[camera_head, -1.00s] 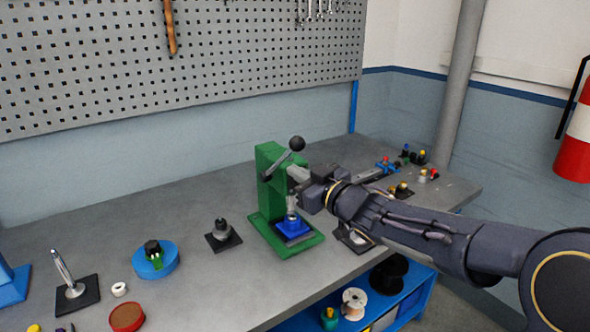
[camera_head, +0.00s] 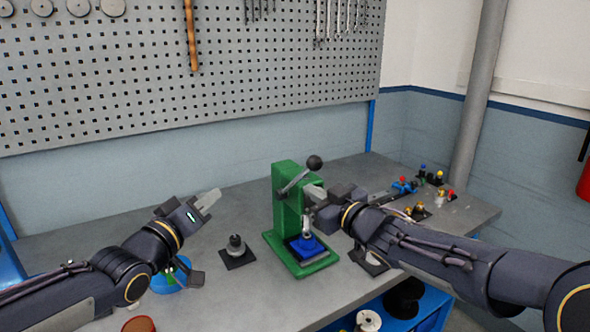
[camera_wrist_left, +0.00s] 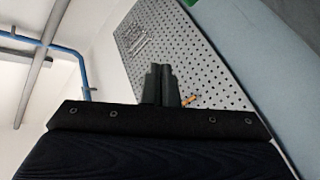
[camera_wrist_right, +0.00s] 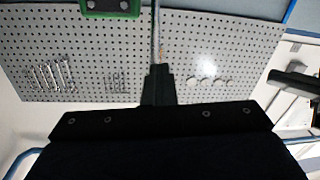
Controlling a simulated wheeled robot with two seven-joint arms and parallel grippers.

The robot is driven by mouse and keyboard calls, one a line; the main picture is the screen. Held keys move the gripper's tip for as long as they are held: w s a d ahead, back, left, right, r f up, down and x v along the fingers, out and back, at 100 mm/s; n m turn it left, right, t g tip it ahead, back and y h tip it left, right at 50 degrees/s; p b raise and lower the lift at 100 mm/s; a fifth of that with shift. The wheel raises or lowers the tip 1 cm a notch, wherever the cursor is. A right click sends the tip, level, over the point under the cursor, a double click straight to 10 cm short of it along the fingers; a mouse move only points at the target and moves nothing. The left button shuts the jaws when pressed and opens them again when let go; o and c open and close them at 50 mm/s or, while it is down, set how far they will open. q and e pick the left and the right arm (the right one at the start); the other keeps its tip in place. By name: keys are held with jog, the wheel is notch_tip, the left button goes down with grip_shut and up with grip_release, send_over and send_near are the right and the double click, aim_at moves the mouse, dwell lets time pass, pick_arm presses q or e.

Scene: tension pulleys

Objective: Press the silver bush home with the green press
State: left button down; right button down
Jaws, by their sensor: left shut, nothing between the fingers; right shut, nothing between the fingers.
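The green press (camera_head: 287,205) stands on the bench, with a lever ending in a black knob (camera_head: 314,162) raised at its top. A blue block (camera_head: 305,246) sits on its base, with a silver part (camera_head: 308,226) upright above it. I cannot tell the silver bush from the press's ram there. My right gripper (camera_head: 313,194) is shut and empty beside the press, close to its right side; its fingers also show in the right wrist view (camera_wrist_right: 160,72), by a silver rod (camera_wrist_right: 156,30). My left gripper (camera_head: 212,203) is shut and empty, above the bench left of the press.
A grey part on a black plate (camera_head: 237,252) stands left of the press. A blue round holder (camera_head: 170,282) is partly hidden behind my left arm. Small coloured-top parts (camera_head: 438,180) stand at the right end. Bench between left gripper and press is mostly clear.

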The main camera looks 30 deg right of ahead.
aim_at(304, 170)
pick_arm(q)
jog(key=d+r+g+h, duration=0.2)
jog(key=d+h, duration=0.3)
jog(key=d, duration=1.4)
jog(key=shift+w+r+m, duration=0.2)
jog(key=shift+r+m, duration=0.1)
jog(key=shift+m, duration=0.1)
jog(key=shift+a, duration=0.1)
jog(key=shift+s+f+m+h, duration=0.4)
jog(key=shift+s+f+h, duration=0.1)
jog(key=shift+s+f, duration=0.2)
pick_arm(e)
jog(key=c, duration=2.2)
grip_release()
